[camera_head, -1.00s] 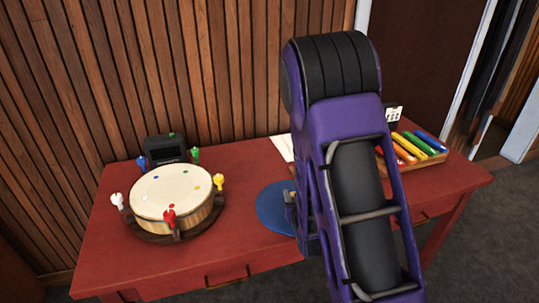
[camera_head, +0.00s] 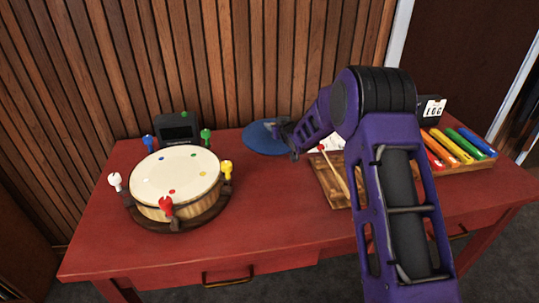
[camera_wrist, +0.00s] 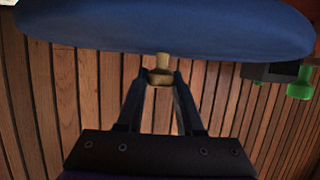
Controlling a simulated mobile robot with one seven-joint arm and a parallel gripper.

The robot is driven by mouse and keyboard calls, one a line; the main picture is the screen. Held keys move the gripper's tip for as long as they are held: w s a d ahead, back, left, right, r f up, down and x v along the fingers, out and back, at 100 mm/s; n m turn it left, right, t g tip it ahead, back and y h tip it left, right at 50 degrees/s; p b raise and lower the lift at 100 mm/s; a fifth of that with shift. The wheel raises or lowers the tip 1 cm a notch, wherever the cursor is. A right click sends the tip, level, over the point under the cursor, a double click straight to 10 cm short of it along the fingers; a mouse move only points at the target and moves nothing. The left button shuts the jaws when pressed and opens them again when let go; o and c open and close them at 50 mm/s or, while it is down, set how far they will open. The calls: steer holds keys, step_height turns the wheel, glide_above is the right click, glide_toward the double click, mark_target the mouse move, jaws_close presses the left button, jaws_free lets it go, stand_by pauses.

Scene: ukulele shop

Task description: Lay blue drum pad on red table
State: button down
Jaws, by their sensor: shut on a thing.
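The blue drum pad (camera_head: 262,138) is a flat round disc at the back of the red table (camera_head: 270,225), near the wooden wall. My gripper (camera_head: 283,124) is at its right edge. In the wrist view, the fingers of my gripper (camera_wrist: 160,80) are shut on a small tan knob (camera_wrist: 162,61) at the pad's edge. The blue pad (camera_wrist: 165,28) spans the top of that view. I cannot tell whether the pad touches the tabletop or is held just above it. My arm hides part of the table's right side.
A round drum (camera_head: 175,187) with coloured pegs stands on the left. A dark box (camera_head: 179,130) is behind it. On the right are a wooden tray (camera_head: 328,185) with a mallet (camera_head: 334,172), coloured bars (camera_head: 460,146) and a number card (camera_head: 432,108). The middle front is clear.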

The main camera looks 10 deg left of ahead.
mark_target(283, 146)
steer(key=w, duration=0.1)
steer(key=w+a+r, duration=0.1)
steer(key=w, duration=0.1)
steer(key=shift+w+a+r+b, duration=0.3)
steer(key=shift+a+r+b, duration=0.05)
steer(key=shift+r, duration=0.05)
steer(key=shift+w+f, duration=0.1)
step_height(283, 146, down, 9)
steer(key=shift+f+b, duration=0.2)
steer(key=shift+b, duration=0.6)
steer(key=shift+f, duration=0.1)
steer(key=c, duration=0.5)
jaws_free()
steer(key=shift+c, duration=0.2)
steer(key=shift+s+d+r, duration=0.15)
steer(key=shift+s+r, duration=0.15)
steer(key=shift+s, duration=0.1)
steer(key=p+v, duration=0.1)
steer(key=v, duration=1)
steer(key=shift+d, duration=0.1)
